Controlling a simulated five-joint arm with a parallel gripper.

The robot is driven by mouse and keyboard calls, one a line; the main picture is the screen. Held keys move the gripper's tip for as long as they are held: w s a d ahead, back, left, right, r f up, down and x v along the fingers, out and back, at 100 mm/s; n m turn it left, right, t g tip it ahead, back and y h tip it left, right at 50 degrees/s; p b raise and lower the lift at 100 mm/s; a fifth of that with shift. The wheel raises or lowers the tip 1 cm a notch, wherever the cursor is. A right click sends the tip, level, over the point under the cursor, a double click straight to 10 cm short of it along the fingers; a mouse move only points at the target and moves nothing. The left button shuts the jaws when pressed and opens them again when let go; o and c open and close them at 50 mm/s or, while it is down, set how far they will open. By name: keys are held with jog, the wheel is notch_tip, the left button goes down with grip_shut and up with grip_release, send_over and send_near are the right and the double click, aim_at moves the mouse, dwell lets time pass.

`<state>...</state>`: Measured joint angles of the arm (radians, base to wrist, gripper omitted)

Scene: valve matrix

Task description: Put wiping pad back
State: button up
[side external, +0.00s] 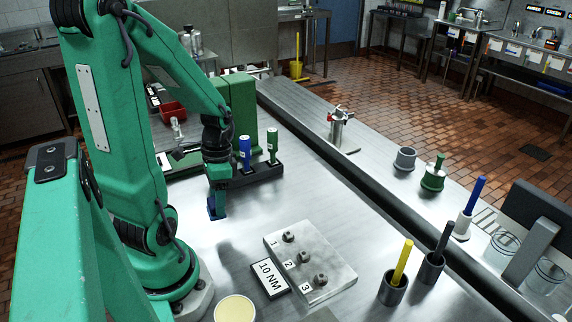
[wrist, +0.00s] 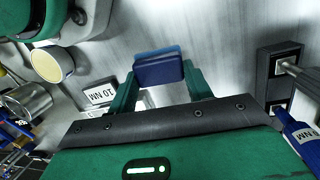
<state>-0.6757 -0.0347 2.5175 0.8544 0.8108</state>
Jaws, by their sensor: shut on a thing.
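The wiping pad (side external: 215,209) is a small blue block with a lighter blue layer. My gripper (side external: 217,195) points down and is shut on it, left of the dark tool rack. In the wrist view the pad (wrist: 158,70) sits between both fingertips of my gripper (wrist: 158,82). The pad is low over the steel table; I cannot tell whether it touches it. A round dish with a pale yellow inside (side external: 235,309) stands at the front edge of the picture, and also shows in the wrist view (wrist: 52,62).
A dark rack (side external: 262,172) holds a blue tool (side external: 245,152) and a green tool (side external: 272,145). A metal block (side external: 312,262) with numbered fittings lies front right, beside a "10 NM" plate (side external: 270,279). Cups with yellow (side external: 402,262) and black handles stand further right. Table between is clear.

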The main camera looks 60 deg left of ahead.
jog(key=shift+f, duration=1.2)
jog(key=shift+f, duration=1.85)
jog(key=shift+f, duration=0.15)
jog(key=o, duration=0.9)
jog(key=shift+o, duration=0.2)
jog(key=shift+w+a+r, duration=0.15)
jog(key=shift+r, duration=1.1)
jog(key=shift+w+a+r, duration=0.1)
jog(key=shift+a+r, duration=0.1)
jog(key=shift+r, duration=1.1)
jog(key=shift+w+a+r, duration=0.15)
jog(key=shift+r, duration=1.1)
